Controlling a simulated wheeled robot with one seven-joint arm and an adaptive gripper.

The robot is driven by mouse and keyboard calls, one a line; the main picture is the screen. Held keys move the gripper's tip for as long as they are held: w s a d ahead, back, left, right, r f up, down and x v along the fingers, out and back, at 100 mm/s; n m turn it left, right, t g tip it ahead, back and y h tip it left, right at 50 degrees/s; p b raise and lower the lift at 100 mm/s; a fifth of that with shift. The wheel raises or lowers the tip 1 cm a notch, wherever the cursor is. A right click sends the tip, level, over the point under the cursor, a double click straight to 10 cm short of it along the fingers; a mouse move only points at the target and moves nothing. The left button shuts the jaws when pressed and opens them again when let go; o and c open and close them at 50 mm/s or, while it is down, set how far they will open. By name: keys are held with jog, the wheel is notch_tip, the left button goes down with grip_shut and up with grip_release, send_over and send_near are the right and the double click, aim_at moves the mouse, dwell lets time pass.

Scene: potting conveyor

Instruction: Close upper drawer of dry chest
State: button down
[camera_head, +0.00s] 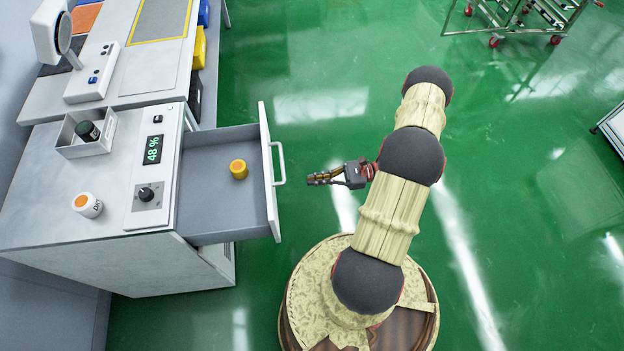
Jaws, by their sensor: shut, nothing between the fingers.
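The dry chest (60,226) is a light grey cabinet at the left, with a panel that reads 48 % and has a black knob. Its upper drawer (207,216) is pulled out to the right. The drawer has a white front with a white bar handle (279,163). A yellow-orange lidded jar (238,169) stands inside the drawer. My gripper (312,179) is shut and empty. It is to the right of the handle, apart from it, and points left toward the drawer front. The lower part of the chest is partly hidden under the drawer.
On the chest top are a white bin (66,143) holding a dark jar (88,131) and a white jar with an orange lid (89,205). A bench (150,78) adjoins behind. A wheeled rack (515,18) stands at the upper right. The green floor around is clear.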

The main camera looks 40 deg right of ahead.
jog(key=b+x, duration=0.2)
jog(key=x, duration=0.8)
jog(key=shift+w+a+b, duration=0.25)
jog(key=shift+a+b, duration=0.05)
jog(key=shift+a, duration=0.05)
